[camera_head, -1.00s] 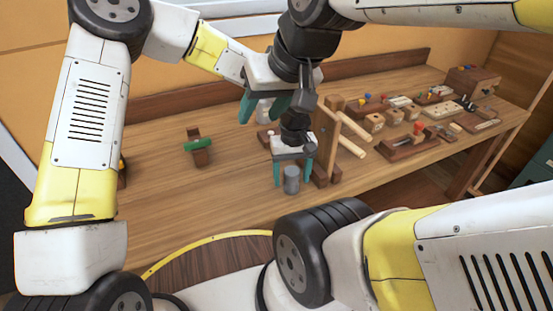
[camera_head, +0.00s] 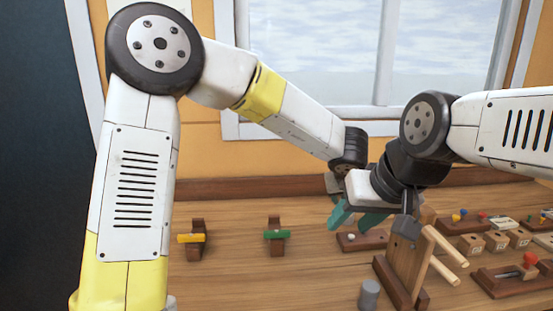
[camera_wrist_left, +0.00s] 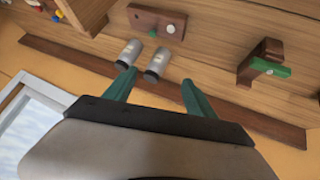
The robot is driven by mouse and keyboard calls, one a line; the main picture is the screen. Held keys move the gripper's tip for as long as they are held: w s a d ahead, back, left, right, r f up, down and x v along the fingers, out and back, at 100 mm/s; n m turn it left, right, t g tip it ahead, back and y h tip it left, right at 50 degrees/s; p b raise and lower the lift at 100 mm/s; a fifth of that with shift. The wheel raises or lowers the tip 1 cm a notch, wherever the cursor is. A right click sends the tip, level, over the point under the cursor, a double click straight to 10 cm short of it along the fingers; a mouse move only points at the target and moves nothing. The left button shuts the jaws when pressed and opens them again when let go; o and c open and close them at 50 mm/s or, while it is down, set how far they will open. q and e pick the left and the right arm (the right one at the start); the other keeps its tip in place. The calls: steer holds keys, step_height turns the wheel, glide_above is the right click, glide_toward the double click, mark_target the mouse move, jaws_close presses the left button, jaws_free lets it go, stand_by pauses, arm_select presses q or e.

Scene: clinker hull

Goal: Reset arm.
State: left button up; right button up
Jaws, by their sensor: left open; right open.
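My right gripper (camera_head: 352,224) hangs above the bench in the head view, its teal fingers apart and empty. My left arm reaches in from the left with a bent elbow. Its gripper is mostly hidden behind the right one in the head view. In the left wrist view my left gripper (camera_wrist_left: 160,80) shows with its teal fingers spread and nothing held. Two grey cylinders (camera_wrist_left: 129,53) (camera_wrist_left: 158,65) appear just beyond its fingertips; whether they touch is unclear.
A wooden stand with pegs (camera_head: 407,255) and a grey can (camera_head: 369,294) are near the right gripper. A green-lever block (camera_head: 277,235) and yellow-lever block (camera_head: 192,238) stand left. A dark block with a white knob (camera_head: 360,242) lies behind. Several wooden pieces crowd the right.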

arm_select(q)
steer(key=w+a+r+m+t+h, duration=0.1)
steer(key=w+a+r+t+h, duration=0.2)
steer(key=r, duration=0.6)
steer(key=s+a+r+m, duration=0.2)
steer(key=s+a+r, duration=0.35)
steer(key=a, duration=0.25)
steer(key=s+a+f+n+g+y, duration=0.1)
steer(key=s+a+f+g+y, duration=0.1)
steer(key=s+a, duration=0.7)
steer(key=s+a+f+n+g+y, duration=0.1)
steer(key=s+a+f, duration=0.4)
steer(key=s+a, duration=0.5)
steer(key=a+g+y, duration=0.1)
steer(key=a, duration=0.4)
steer(key=shift+f+n, duration=0.15)
steer(key=shift+n, duration=0.25)
